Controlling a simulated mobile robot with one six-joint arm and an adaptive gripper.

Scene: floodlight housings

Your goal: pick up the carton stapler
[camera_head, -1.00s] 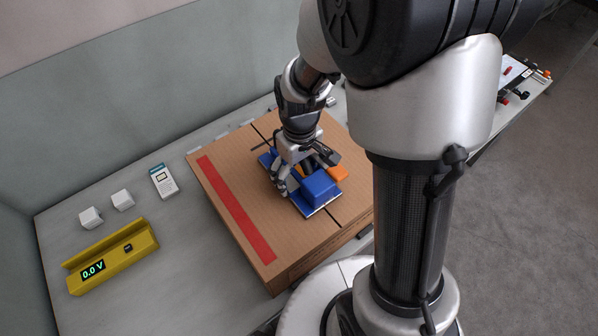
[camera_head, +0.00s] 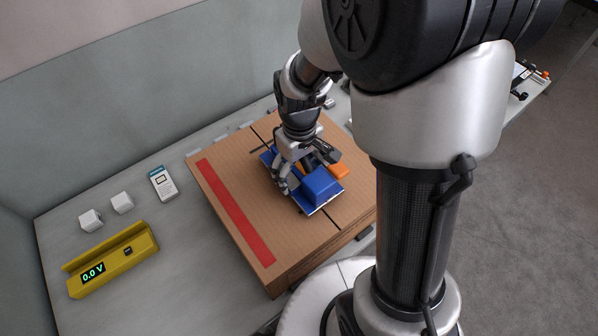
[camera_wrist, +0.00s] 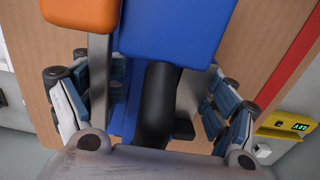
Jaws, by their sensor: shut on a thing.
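The carton stapler (camera_head: 321,186) has a blue body, an orange part (camera_head: 338,172) and a flat blue base. It is over the top of a large cardboard carton (camera_head: 222,183). I cannot tell whether its base touches the carton. My gripper (camera_head: 303,172) comes down over the stapler from above, its fingers on either side. In the wrist view the stapler's blue block (camera_wrist: 175,30) and a black, rounded part lie between the fingers of my gripper (camera_wrist: 155,100), which is shut on the stapler. The fingers partly hide the stapler's middle.
A red stripe (camera_head: 235,210) runs along the carton's left side. Left of the carton on the grey bench are a yellow device reading 0.0 V (camera_head: 112,262), a white handheld meter (camera_head: 163,183) and two white cubes (camera_head: 122,202). A wall stands behind. My arm hides the right side.

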